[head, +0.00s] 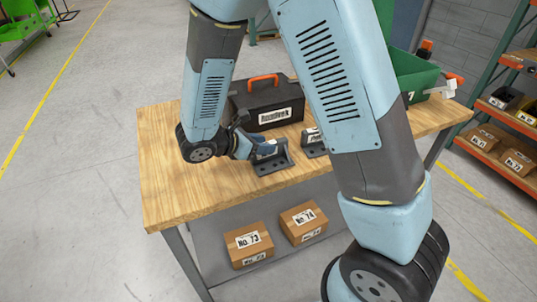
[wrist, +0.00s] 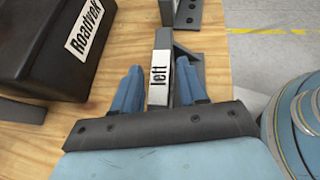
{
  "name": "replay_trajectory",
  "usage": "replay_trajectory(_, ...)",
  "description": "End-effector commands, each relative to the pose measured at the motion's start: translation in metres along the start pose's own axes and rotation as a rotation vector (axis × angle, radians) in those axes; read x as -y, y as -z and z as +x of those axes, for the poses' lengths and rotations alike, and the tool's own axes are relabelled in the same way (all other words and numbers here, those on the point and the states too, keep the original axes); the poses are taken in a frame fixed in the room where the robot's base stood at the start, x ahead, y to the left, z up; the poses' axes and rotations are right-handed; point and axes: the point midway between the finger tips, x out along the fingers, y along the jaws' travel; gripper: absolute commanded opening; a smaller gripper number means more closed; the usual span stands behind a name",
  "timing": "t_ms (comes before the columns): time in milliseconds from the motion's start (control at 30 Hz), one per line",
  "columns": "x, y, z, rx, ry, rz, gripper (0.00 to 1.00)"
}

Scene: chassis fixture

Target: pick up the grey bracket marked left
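The grey bracket marked left (wrist: 160,82) stands on the wooden table. In the wrist view its upright piece, with the word "left" on a white label, lies between the two blue fingers of my gripper (wrist: 160,66). The fingers are apart, with a narrow gap to the bracket on the left side; the right finger is very close to it, and contact is unclear. In the head view my gripper (head: 250,147) is low at the grey bracket (head: 272,165), whose dark base rests on the tabletop. Part of the bracket is hidden by my gripper.
A second grey bracket (head: 314,145) stands just right, partly behind my arm. A black toolbox (head: 266,100) with an orange handle stands behind. A green bin (head: 417,80) is at the table's right end. The table's left part (head: 160,170) is clear.

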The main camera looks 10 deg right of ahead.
Motion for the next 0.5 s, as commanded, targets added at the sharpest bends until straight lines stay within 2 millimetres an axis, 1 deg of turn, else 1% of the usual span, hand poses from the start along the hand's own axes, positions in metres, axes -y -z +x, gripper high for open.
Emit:
replay_trajectory(33, 0.0, 0.0, -0.0001, 0.0, 0.0, 0.0, 0.37)
replay_trajectory(67, 0.0, 0.0, -0.0001, 0.0, 0.0, 0.0, 0.34)
replay_trajectory(400, 0.0, 0.0002, -0.0003, 0.0, 0.0, 0.0, 0.02)
replay_trajectory(433, 0.0, 0.0002, -0.0003, 0.0, 0.0, 0.0, 0.0)
replay_trajectory(500, 0.0, 0.0002, -0.0003, 0.0, 0.0, 0.0, 0.0)
